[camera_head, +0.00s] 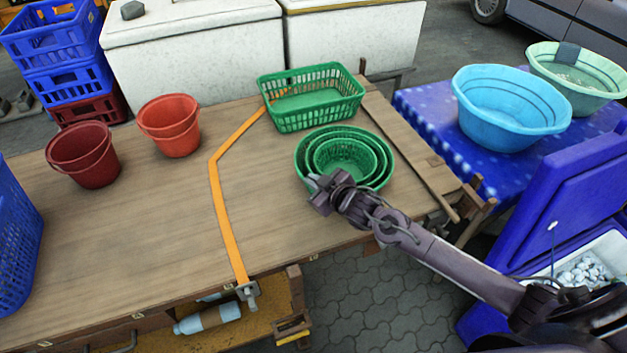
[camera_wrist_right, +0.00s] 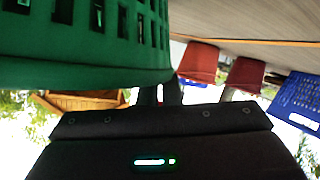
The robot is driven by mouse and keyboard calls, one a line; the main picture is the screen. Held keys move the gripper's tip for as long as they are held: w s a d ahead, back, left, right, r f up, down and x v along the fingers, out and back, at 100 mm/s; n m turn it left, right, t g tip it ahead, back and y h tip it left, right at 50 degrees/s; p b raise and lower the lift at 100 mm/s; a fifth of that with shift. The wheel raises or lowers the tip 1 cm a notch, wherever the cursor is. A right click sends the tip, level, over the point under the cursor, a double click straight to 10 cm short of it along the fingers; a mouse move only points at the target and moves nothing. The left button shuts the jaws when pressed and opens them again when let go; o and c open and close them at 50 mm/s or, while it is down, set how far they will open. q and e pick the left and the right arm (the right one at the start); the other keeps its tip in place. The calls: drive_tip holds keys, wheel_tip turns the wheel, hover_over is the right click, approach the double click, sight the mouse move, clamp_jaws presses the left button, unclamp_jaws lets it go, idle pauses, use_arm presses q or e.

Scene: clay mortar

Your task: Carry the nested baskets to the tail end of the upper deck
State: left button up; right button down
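The nested green round baskets (camera_head: 345,152) stand one inside another near the right end of the wooden upper deck (camera_head: 130,235). My right gripper (camera_head: 322,190) is at their near left rim, pointing left. In the right wrist view, the green basket wall (camera_wrist_right: 80,45) fills the upper left, upside down. The dark fingers (camera_wrist_right: 160,94) are close together beside its rim, and their tips are partly hidden by the basket. I cannot tell whether they are shut on the rim. My left gripper is not in view.
A green rectangular basket (camera_head: 311,97) stands just behind. An orange strap (camera_head: 218,195) crosses the deck. Red buckets (camera_head: 170,125) and a blue crate (camera_head: 15,240) are left. Deck between strap and buckets is bare. Basins (camera_head: 510,105) stand on a blue table at right.

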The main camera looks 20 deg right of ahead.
drive_tip(key=shift+r, duration=0.1)
drive_tip(key=c, duration=2.1)
unclamp_jaws()
drive_tip(key=shift+f, duration=0.2)
drive_tip(key=o, duration=0.5)
drive_tip(key=shift+v, duration=6.1)
drive_tip(key=shift+a+r, duration=0.15)
drive_tip(key=shift+r, duration=0.05)
